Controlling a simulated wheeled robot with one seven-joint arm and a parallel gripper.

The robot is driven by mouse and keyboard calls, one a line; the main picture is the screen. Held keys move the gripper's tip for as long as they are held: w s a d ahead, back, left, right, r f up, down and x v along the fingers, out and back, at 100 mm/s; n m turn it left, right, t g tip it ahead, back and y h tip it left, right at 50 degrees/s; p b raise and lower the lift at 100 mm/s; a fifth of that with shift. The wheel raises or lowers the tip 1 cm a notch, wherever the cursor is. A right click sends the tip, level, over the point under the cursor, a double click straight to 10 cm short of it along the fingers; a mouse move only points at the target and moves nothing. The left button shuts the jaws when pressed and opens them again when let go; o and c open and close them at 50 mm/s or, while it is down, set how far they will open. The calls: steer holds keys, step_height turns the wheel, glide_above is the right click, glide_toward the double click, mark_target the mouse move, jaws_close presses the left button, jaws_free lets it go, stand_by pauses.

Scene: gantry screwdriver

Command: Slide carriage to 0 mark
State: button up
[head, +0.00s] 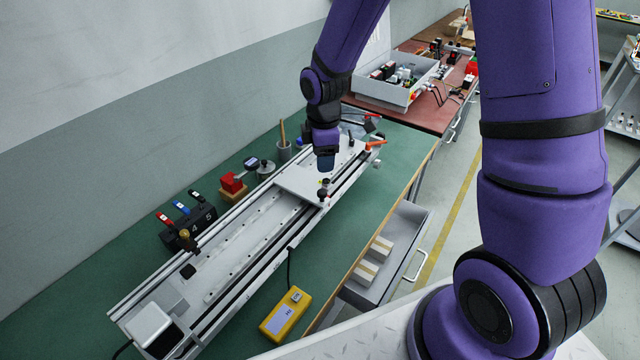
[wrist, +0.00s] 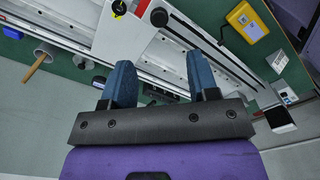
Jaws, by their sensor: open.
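The carriage is a flat pale plate (head: 302,180) across the gantry rails, toward their far end. A dark upright knob (head: 324,187) stands at its front edge. My gripper (head: 325,163) hangs over the far part of the carriage, fingertips down. In the wrist view its two blue fingers (wrist: 162,80) are apart with nothing held between them. Contact between fingers and carriage cannot be told. I cannot read a 0 mark.
The long rail bed (head: 232,253) runs clear toward the near left end, where a white block (head: 150,324) sits. An orange-red handle (head: 375,145) stands at the far right. A yellow box (head: 286,314) lies in front. An open drawer (head: 395,250) juts out below the green bench.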

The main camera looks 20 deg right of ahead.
mark_target(322, 192)
step_height(322, 192, down, 11)
steer(key=shift+w+f, duration=0.1)
steer(key=shift+f, duration=0.05)
stand_by(0.5)
steer(key=shift+a, duration=0.1)
jaws_close()
